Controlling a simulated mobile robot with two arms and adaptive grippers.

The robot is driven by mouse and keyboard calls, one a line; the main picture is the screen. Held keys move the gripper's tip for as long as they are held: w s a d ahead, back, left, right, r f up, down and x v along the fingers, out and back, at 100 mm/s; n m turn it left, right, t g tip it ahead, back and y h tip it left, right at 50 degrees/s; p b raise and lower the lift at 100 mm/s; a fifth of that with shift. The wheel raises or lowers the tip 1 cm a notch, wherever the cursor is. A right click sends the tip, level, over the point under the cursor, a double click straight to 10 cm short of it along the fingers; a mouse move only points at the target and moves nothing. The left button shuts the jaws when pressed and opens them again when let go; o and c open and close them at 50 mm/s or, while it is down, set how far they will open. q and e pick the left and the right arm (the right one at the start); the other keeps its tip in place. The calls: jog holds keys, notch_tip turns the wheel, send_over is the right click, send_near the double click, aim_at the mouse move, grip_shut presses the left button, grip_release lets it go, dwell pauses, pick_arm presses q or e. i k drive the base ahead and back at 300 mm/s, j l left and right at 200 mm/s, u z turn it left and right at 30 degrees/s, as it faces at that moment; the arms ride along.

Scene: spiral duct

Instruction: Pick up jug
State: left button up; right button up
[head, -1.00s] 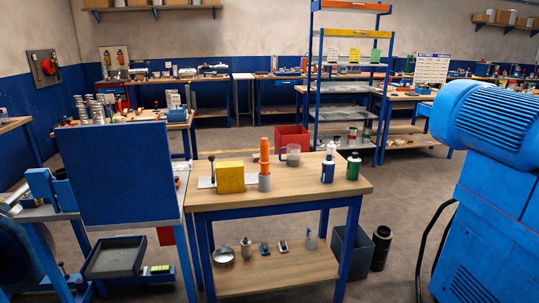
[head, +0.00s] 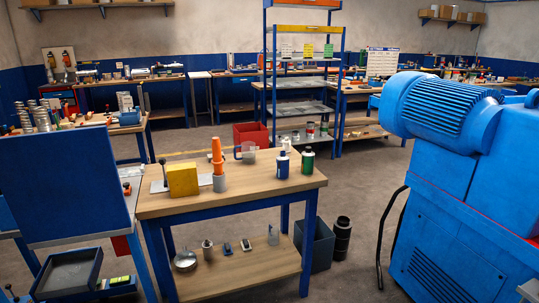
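A clear jug with a handle (head: 247,153) stands upright near the back edge of the wooden workbench top (head: 255,187). It is just right of and behind an orange piece (head: 217,152) set on a grey cylinder (head: 219,183). A smaller clear vessel (head: 273,236) stands on the lower shelf; I cannot tell exactly what it is. Neither of my grippers shows in the head view.
A yellow block (head: 182,180) and two bottles (head: 283,165) (head: 307,160) share the bench top. A blue panel (head: 68,186) stands left. A large blue machine (head: 455,190) fills the right. A grey bin (head: 318,245) and black cylinder (head: 341,238) stand beside the bench.

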aim_at(248, 157)
jog(key=i+l+u, duration=0.2)
jog(key=u, duration=0.2)
jog(key=i+l+u, duration=0.2)
jog(key=u, duration=0.2)
jog(key=l, duration=0.1)
